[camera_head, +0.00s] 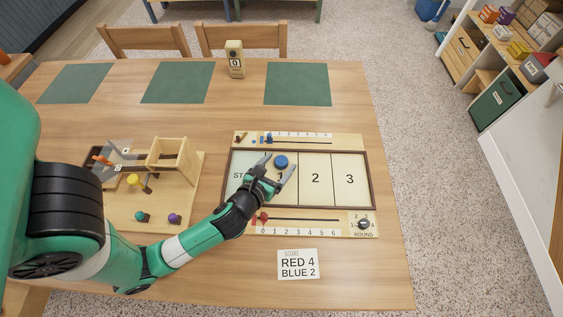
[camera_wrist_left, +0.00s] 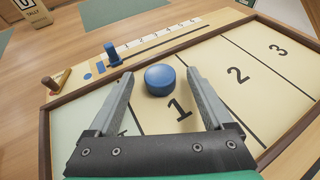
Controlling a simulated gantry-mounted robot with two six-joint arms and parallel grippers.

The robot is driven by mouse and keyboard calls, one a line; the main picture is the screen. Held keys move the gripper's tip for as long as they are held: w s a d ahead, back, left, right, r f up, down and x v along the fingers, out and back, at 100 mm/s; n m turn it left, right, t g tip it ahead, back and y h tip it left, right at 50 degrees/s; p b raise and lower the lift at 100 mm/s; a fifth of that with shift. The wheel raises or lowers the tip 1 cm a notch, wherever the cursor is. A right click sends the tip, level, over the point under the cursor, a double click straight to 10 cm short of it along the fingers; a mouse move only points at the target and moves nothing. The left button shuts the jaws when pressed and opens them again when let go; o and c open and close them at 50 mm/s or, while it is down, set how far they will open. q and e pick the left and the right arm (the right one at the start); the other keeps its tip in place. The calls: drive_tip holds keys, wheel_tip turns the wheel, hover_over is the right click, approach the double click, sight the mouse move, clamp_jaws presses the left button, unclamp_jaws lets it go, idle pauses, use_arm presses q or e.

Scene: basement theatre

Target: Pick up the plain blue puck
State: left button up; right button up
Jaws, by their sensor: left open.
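The plain blue puck (camera_head: 281,161) lies flat on the board (camera_head: 332,165), in the section marked 1. In the left wrist view the puck (camera_wrist_left: 160,79) sits ahead of and between my two open fingers, near their tips. My left gripper (camera_head: 281,166) is open over the board, with a finger on either side of the puck. In the left wrist view both fingers of the gripper (camera_wrist_left: 159,82) show spread apart and empty. I cannot tell whether either finger touches the puck. My right gripper is not in view.
A score strip with a blue slider (camera_head: 268,138) runs behind the board, and one with a red slider (camera_head: 262,218) runs in front. A wooden toy stand (camera_head: 172,160) is at left. A score card (camera_head: 298,264) lies in front. A tally block (camera_head: 235,60) stands behind.

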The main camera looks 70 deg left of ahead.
sight(279, 166)
use_arm(q)
drive_tip(key=shift+w+a, duration=0.1)
drive_tip(key=shift+w, duration=0.05)
clamp_jaws()
idle(0.4)
drive_tip(key=shift+r+p, duration=0.45)
drive_tip(key=shift+r, duration=0.2)
wheel_tip(279, 166, up, 3)
drive_tip(key=shift+f+p, duration=0.2)
drive_tip(key=shift+p, duration=0.55)
drive_tip(key=s+d+r+p, duration=0.4)
drive_tip(key=s+d+r, duration=0.4)
drive_tip(key=d, duration=0.3)
drive_tip(key=shift+d+r+p, duration=0.3)
drive_tip(key=shift+r+p, duration=0.1)
drive_tip(key=shift+r, duration=0.1)
